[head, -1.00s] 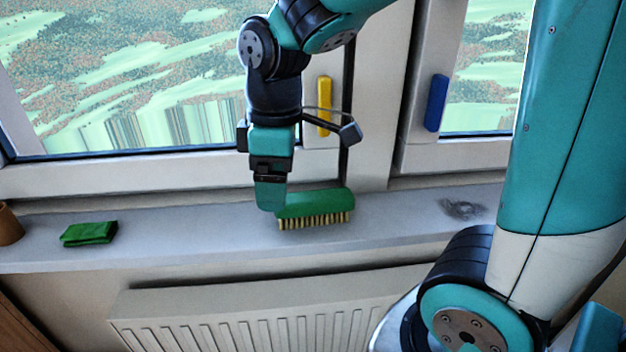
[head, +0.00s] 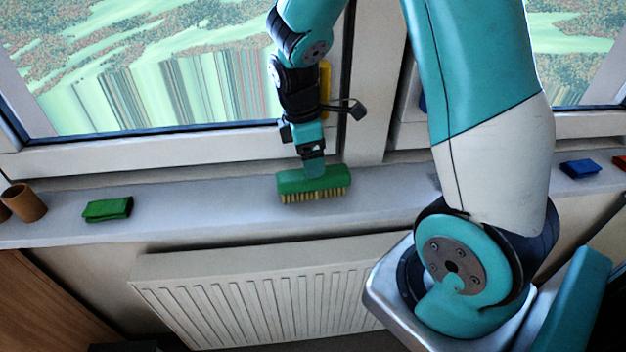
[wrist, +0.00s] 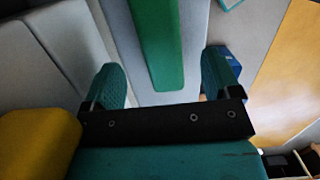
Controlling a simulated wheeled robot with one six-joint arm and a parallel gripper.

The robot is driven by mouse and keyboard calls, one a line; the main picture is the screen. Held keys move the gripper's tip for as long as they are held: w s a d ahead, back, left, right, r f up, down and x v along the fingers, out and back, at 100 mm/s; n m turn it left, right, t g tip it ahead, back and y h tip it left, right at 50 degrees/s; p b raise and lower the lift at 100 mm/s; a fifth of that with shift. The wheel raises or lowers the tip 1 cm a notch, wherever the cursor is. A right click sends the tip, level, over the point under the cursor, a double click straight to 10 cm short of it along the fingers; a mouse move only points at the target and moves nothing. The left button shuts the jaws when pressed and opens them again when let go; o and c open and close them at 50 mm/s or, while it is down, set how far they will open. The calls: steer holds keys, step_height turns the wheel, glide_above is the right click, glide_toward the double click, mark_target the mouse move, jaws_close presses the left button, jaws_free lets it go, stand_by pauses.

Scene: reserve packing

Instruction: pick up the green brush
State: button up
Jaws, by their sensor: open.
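In the wrist view the two fingers are apart, with my gripper (wrist: 162,78) open and empty. The green brush (wrist: 160,40) shows there as a long bar running from the top edge down between the fingers. I cannot tell how much height is left between fingertips and brush.
A folded green cloth (head: 107,209) and a brown pot (head: 26,203) stand on the sill (head: 215,200) at left. A blue cloth (head: 580,169) lies at right. A white radiator (head: 250,290) is below.

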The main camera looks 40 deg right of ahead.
mark_target(313, 184)
steer(key=shift+s+d+f+p, duration=0.15)
steer(key=shift+f+p, duration=0.3)
steer(key=shift+f, duration=0.95)
steer(key=shift+s+d+f+p, duration=0.1)
steer(key=shift+f+p, duration=0.35)
steer(key=shift+f, duration=0.9)
steer(key=shift+c, duration=0.2)
steer(key=shift+w, duration=0.1)
steer(key=c, duration=1)
